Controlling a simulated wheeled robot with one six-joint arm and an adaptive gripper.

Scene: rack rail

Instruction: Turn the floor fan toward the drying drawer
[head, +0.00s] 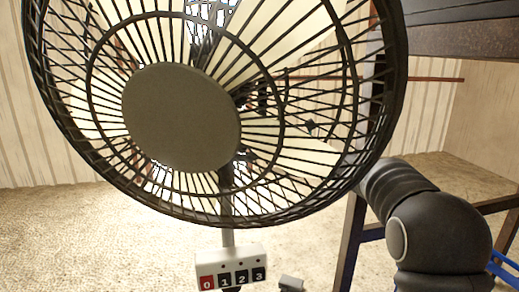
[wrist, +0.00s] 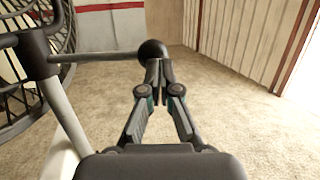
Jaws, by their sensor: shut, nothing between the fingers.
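The floor fan (head: 181,117) fills the left and middle of the head view, its round black cage and grey hub facing me. Its pole carries a white control box (head: 232,266) with a red 0 button and dark 1, 2, 3 buttons. In the wrist view the fan's cage (wrist: 20,95) is at the left, and a rod (wrist: 98,57) runs right from its dark mount to a black ball knob (wrist: 152,49). My gripper (wrist: 159,70) is shut and empty, fingertips right at the knob; I cannot tell whether they touch. I cannot make out a drying drawer for certain.
A dark wooden piece of furniture (head: 462,40) with legs stands at the right, partly behind my arm. A thin red rail (head: 425,79) runs near it. Beige carpet (wrist: 245,115) is clear on the right in the wrist view. Corrugated walls (head: 20,130) stand behind.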

